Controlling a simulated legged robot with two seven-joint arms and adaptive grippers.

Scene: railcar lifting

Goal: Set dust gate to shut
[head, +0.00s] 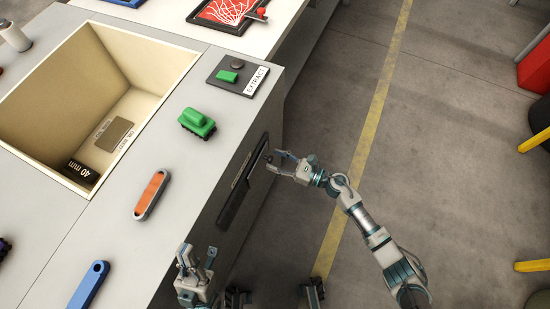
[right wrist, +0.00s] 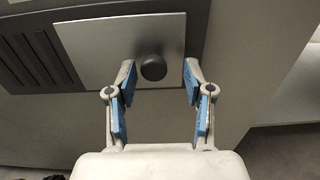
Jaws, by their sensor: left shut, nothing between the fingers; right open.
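The dust gate is on the side face of the bench. In the right wrist view it is a flat grey metal plate (right wrist: 100,48) with a round dark knob (right wrist: 153,67), beside a dark slotted grille (right wrist: 38,62). The plate covers the right part of the opening and the slots show bare at left. In the head view the dark grille (head: 233,205) shows on the bench side. My right gripper (head: 277,161) is open at the plate, its fingers (right wrist: 158,72) on either side of the knob, with gaps showing. My left gripper (head: 196,256) is shut and empty beside the bench.
The floor right of the bench is open, with a yellow line (head: 373,125).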

